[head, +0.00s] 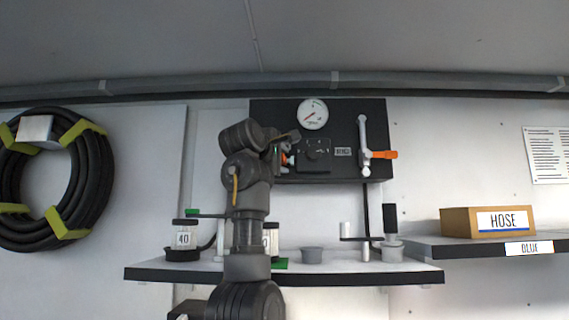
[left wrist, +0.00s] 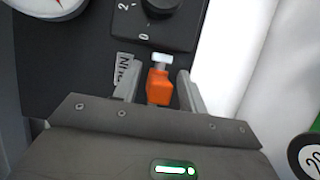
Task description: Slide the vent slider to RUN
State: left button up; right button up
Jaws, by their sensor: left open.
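The vent slider (left wrist: 158,86) shows in the left wrist view as an orange block with a pale metal piece at its far end. In the head view a bit of orange (head: 284,159) shows at the left side of the black panel (head: 376,105), mostly hidden by my left arm. My left gripper (left wrist: 158,80) is open, with one finger on each side of the orange block. I cannot tell whether the fingers touch it. My right gripper is not in view.
A gauge (head: 313,114) and a dark dial (head: 318,149) sit on the panel, with an orange-handled lever (head: 364,140) at its right. A shelf (head: 400,277) below holds canisters and cups. A HOSE box (head: 462,221) stands right; a coiled hose (head: 98,180) hangs left.

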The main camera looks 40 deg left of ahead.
pick_arm(q)
jog(key=b+v, duration=0.5)
jog(key=v, duration=0.5)
jog(key=shift+d, duration=0.2)
jog(key=shift+w, duration=0.15)
